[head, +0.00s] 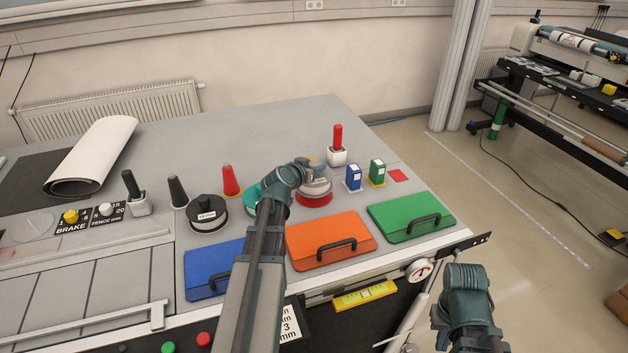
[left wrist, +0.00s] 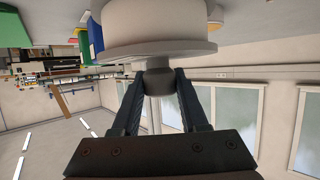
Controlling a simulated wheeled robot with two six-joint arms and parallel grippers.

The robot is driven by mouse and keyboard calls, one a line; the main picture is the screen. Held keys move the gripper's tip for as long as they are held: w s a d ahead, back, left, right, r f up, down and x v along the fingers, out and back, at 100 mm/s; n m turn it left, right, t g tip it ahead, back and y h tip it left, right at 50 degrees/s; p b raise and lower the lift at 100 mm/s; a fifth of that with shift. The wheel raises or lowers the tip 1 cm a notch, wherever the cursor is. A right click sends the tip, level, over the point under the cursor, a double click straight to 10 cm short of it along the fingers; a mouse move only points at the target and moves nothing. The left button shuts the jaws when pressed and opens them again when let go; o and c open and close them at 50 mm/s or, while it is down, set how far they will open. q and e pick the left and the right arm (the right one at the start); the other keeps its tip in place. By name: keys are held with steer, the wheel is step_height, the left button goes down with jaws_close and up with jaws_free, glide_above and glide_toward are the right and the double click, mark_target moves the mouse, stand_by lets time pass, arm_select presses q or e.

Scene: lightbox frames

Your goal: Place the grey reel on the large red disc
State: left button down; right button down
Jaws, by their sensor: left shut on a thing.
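The grey reel (head: 316,188) is pale, with a wide flange and a knob. My left gripper (head: 313,171) is shut on its knob from above. In the left wrist view the two fingers (left wrist: 160,75) pinch the knob of the reel (left wrist: 150,48). The large red disc (head: 314,201) lies on the bench right below the reel, and its red front edge shows. The reel hides the rest of the disc. I cannot tell whether the reel touches it. Part of my right arm shows at the lower right; its gripper is not seen.
A black reel (head: 207,214) and a teal reel (head: 252,197), partly behind my arm, stand left. A red-handled white block (head: 337,155), a blue box (head: 353,177) and a green box (head: 377,172) stand right. Blue, orange (head: 331,239) and green handled panels lie in front.

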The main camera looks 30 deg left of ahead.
arm_select(q)
steer(key=shift+f+b, duration=1.6)
steer(key=shift+f, duration=0.15)
steer(key=shift+f, duration=0.1)
steer(key=shift+f, duration=0.15)
steer(key=shift+c, duration=2.2)
jaws_free()
steer(key=shift+r, duration=0.25)
steer(key=shift+s+r, duration=0.2)
steer(key=shift+s, duration=0.1)
steer(key=a+p+v, duration=0.1)
steer(key=p+v, duration=0.3)
steer(key=v, duration=0.7)
steer(key=shift+s+d+p, duration=0.2)
steer(key=shift+d+p, duration=0.1)
steer(key=shift+d, duration=0.2)
